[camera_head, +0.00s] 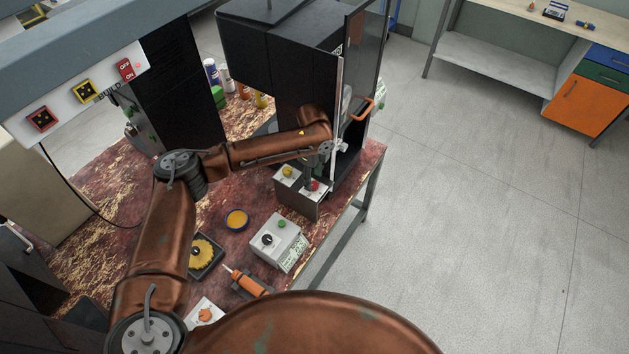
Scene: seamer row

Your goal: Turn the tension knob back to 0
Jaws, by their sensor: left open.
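No readable label marks the tension knob, so I cannot tell which control it is. A white box (289,247) near the table's front edge has a black knob (267,240) and a green button (282,223). An orange knob (205,314) sits on a white plate at the lower left. The scales and pointer positions are too small to read. My left gripper (310,181) is open and points down over a small control box (295,194) with a yellow and a red button, by the black machine. The fingertips are small and partly hidden; contact is unclear. My right gripper is out of view.
The black machine (285,65) has an open door with an orange handle (362,110). A tray with a yellow gear-like part (203,252), a yellow-filled round dish (236,219) and an orange-handled tool (247,283) lie on the table. Floor (480,220) at right is clear.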

